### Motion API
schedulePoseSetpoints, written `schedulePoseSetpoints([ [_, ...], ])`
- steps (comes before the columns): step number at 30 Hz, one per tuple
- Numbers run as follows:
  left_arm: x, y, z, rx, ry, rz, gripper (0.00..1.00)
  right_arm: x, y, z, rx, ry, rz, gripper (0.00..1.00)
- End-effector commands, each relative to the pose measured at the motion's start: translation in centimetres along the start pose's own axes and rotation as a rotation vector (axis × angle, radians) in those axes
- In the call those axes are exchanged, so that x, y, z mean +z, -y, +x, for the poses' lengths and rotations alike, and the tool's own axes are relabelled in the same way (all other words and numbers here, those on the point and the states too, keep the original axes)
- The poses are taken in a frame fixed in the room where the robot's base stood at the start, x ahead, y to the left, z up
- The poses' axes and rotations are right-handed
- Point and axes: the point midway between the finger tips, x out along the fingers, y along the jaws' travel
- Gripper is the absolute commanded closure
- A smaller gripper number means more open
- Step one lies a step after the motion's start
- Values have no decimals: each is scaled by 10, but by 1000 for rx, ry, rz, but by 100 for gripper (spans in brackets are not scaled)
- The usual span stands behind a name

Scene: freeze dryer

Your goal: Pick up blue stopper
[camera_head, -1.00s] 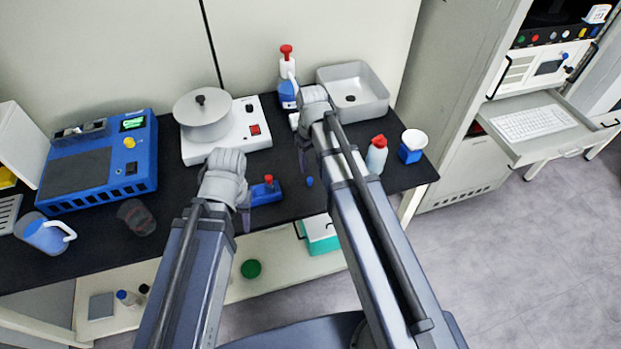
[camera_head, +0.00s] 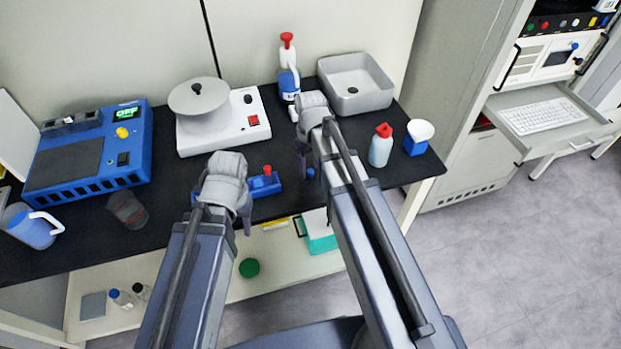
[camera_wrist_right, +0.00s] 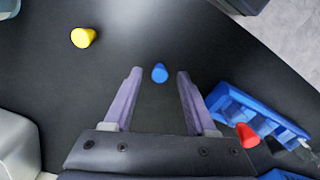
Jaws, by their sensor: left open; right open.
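The blue stopper (camera_head: 310,172) stands on the black bench top. In the right wrist view the blue stopper (camera_wrist_right: 159,73) lies between the two fingertips of my right gripper (camera_wrist_right: 159,76), with a gap on each side. In the head view my right gripper (camera_head: 302,158) is open beside the stopper, partly hidden by its own arm. My left gripper (camera_head: 221,212) is open near the bench's front edge, left of the stopper. No stopper shows between its fingers.
A blue rack (camera_head: 265,186) with a red stopper (camera_wrist_right: 246,134) sits close to the right gripper. A yellow stopper (camera_wrist_right: 83,38) stands on the bench. A red-capped bottle (camera_head: 381,148), a sink (camera_head: 357,98) and a white hotplate device (camera_head: 232,130) surround the work area.

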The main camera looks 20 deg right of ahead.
Motion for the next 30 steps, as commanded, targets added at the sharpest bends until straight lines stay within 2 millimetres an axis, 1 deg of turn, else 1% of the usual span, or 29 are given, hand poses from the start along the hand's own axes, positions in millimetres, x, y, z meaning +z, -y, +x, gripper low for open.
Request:
schedulePoseSetpoints([
  [1,-1,-1,13,0,0,0,55,0,0,13,0,0,0,43],
  [3,-1,-2,18,0,0,0,55,0,0,18,0,0,0,43],
  [12,-1,-2,17,0,0,0,55,0,0,18,0,0,1,43],
  [27,-1,-2,17,0,0,0,55,0,0,18,0,0,1,100],
  [30,-1,-2,17,0,0,0,55,0,0,18,0,0,1,100],
])
